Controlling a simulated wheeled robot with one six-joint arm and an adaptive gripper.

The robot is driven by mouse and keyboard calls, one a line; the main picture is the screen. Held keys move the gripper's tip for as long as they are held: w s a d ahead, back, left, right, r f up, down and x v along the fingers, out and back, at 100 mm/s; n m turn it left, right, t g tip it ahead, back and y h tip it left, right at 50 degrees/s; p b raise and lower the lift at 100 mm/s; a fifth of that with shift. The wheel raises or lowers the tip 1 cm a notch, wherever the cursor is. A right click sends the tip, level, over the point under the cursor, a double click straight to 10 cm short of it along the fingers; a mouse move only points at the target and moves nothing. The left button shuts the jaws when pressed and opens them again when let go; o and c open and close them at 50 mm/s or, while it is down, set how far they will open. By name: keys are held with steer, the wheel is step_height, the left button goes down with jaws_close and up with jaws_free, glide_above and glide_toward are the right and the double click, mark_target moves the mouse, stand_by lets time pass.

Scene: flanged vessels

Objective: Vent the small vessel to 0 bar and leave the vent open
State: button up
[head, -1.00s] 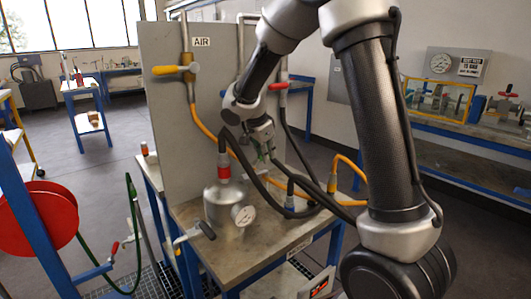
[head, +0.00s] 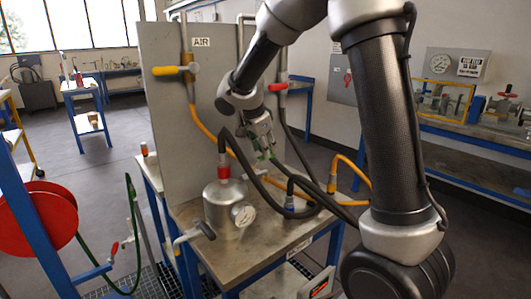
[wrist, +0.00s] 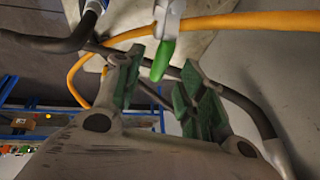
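The small vessel (head: 226,208) is a grey metal canister standing on the bench, with a red collar (head: 224,172) and black hose on top. Its round white gauge (head: 243,215) faces front right; the needle is too small to read. A valve with a black-gripped lever (head: 205,230) sits at its lower left. My gripper (head: 265,153) is above the bench, right of and behind the vessel. In the wrist view my gripper (wrist: 160,72) is open, its green-padded fingers apart. A green lever (wrist: 163,60) on a metal fitting shows between them; contact cannot be told.
The bench (head: 250,252) also carries a blue-collared fitting (head: 290,203) and black hoses. An orange hose (head: 345,163) loops behind, and also crosses the wrist view (wrist: 235,20).

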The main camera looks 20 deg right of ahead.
steer(key=v, duration=0.8)
steer(key=shift+r, duration=0.4)
steer(key=shift+s, duration=0.1)
steer(key=s+d+n+y, duration=0.1)
steer(key=s+d+n, duration=0.2)
steer(key=s, duration=0.7)
steer(key=s+d+n+y, duration=0.1)
steer(key=s+d+n, duration=0.3)
steer(key=s+n, duration=0.3)
steer(key=s+d+n+t+y, duration=0.1)
steer(key=s+d+n, duration=0.2)
steer(key=s, duration=1)
steer(key=shift+s+d+f+n+y, duration=0.15)
steer(key=shift+s+d+n+y, duration=0.2)
steer(key=shift+n, duration=0.65)
